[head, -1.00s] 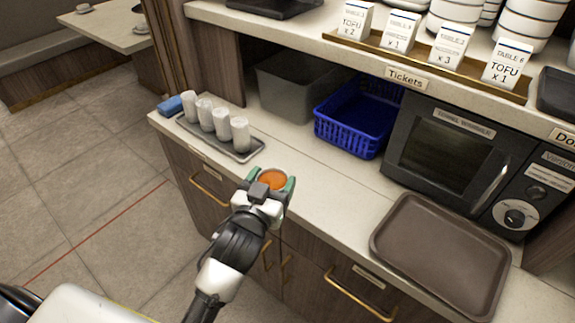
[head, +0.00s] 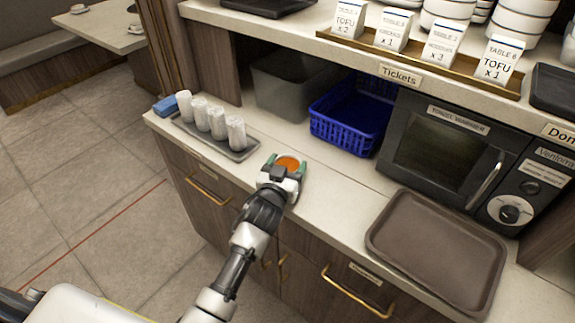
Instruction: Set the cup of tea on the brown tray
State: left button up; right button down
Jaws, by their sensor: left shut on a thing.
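The cup of tea shows as a round orange-brown surface (head: 289,163) between the fingers of my left gripper (head: 286,168). The gripper is shut on the cup, over the counter near its front edge. The cup's sides are mostly hidden by the gripper, and I cannot tell whether it touches the counter. The brown tray (head: 436,252) lies empty on the counter, to the right of the gripper and apart from it. My right gripper is not in view.
A grey tray (head: 243,154) with several rolled white towels (head: 217,122) and a blue cloth (head: 166,105) lie at left. A blue basket (head: 349,122), a grey bin (head: 290,90) and a towel warmer (head: 440,150) stand behind. The counter between cup and brown tray is clear.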

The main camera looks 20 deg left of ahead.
pick_arm(q)
jog(key=shift+f, duration=0.1)
jog(key=o, duration=1)
